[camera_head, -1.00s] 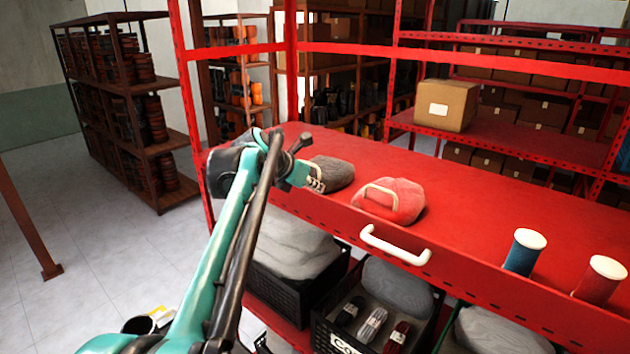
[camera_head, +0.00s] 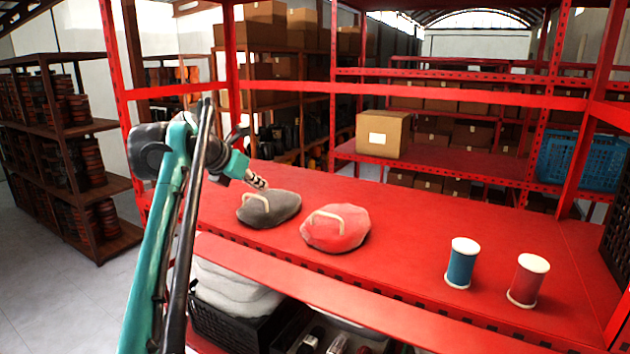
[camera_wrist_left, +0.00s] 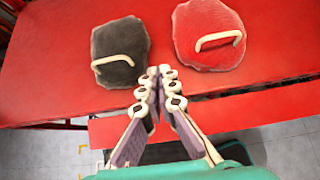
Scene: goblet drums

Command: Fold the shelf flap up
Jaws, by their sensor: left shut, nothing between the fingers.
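The red shelf (camera_head: 410,215) fills the middle of the head view. A red strip (camera_head: 330,292), which looks like the flap, runs along its front edge below a row of holes. No white handle shows on it now, and I cannot tell its exact angle. My left gripper (camera_head: 258,183) is shut and empty, above the shelf near the grey bag. In the left wrist view the closed fingertips (camera_wrist_left: 160,78) point between the two bags, and a red strip (camera_wrist_left: 215,122) shows below the shelf edge. My right gripper is not in view.
A grey bag (camera_head: 272,210) and a red bag (camera_head: 338,230) lie on the shelf. A blue spool (camera_head: 461,268) and a red spool (camera_head: 527,284) stand to the right. A black crate (camera_head: 225,325) sits below. Red uprights (camera_head: 232,130) border the shelf.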

